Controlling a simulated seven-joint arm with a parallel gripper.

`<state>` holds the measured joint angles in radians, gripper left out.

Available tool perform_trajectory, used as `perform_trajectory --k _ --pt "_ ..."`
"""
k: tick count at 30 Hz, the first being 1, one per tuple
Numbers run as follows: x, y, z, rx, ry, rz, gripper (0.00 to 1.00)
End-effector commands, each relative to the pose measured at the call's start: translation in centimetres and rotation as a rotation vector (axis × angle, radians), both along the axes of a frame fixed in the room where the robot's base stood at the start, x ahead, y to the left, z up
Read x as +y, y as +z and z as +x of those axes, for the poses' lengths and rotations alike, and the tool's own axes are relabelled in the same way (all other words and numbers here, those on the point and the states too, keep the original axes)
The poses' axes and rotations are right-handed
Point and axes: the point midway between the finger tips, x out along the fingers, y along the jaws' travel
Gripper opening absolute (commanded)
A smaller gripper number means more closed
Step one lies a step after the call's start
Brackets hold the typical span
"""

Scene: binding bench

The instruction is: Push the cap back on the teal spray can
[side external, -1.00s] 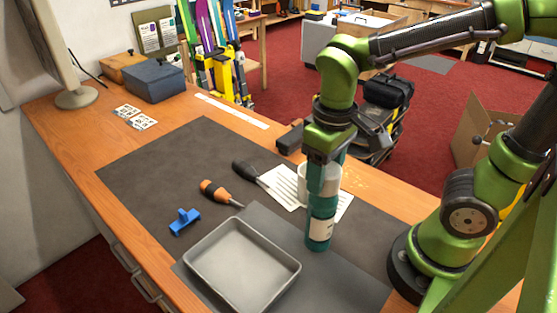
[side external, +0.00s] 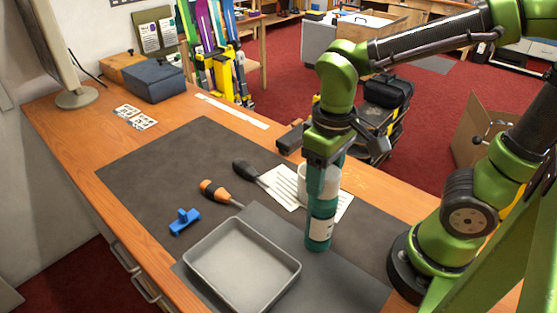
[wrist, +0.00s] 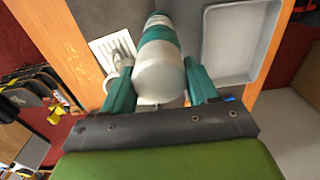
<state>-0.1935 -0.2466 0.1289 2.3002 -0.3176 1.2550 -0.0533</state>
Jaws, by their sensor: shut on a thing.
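The teal spray can (side external: 319,232) stands upright on the grey mat, right of the tray, with a white label around its middle. In the wrist view the can (wrist: 159,36) runs away below my gripper. The white cap (wrist: 160,82) is between my fingers, in line with the top of the can. My gripper (side external: 321,182) points down over the can and is shut on the cap; it also shows in the wrist view (wrist: 158,78). The fingers hide much of the cap in the side view, and I cannot tell whether it is fully seated.
A grey tray (side external: 208,258) lies left of the can. A white cup (wrist: 121,66) stands close beside the can, by a striped white sheet (side external: 285,188). An orange-handled tool (side external: 215,191), a black-handled tool (side external: 245,172) and a blue part (side external: 184,221) lie on the dark mat.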

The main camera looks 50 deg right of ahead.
Motion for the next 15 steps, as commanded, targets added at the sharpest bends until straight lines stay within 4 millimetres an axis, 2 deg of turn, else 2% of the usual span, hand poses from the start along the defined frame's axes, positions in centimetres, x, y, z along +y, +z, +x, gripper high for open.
perform_trajectory --k 9,10,15 --pt "0.01 -0.07 -0.02 0.001 0.0 0.0 0.26" --pt "0.01 -0.06 -0.02 0.001 0.0 0.0 0.6" --pt "0.01 -0.06 -0.02 0.001 0.0 0.0 0.86"
